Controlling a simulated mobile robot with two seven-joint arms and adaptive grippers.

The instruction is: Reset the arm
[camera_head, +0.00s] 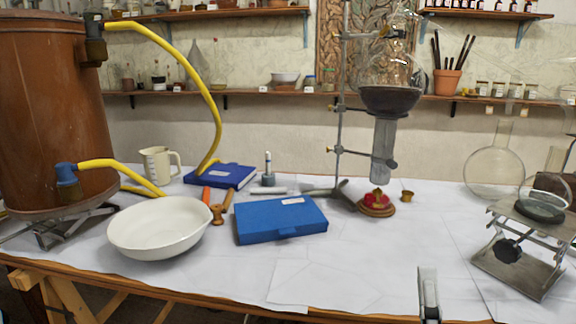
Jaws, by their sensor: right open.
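My right gripper (429,290) comes up from the bottom edge of the head view, right of the middle. Only its grey fingertip end shows, over the front part of the white-covered table (360,270). It is open and nothing shows between its fingers. It is apart from the objects on the table. The rest of my right arm is below the picture. My left gripper is not in view.
A blue case (280,222) and a white bowl (160,228) lie left of the gripper. A lab jack (520,255) stands at the right. A stand (341,130) with glassware rises behind. The table around the gripper is clear.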

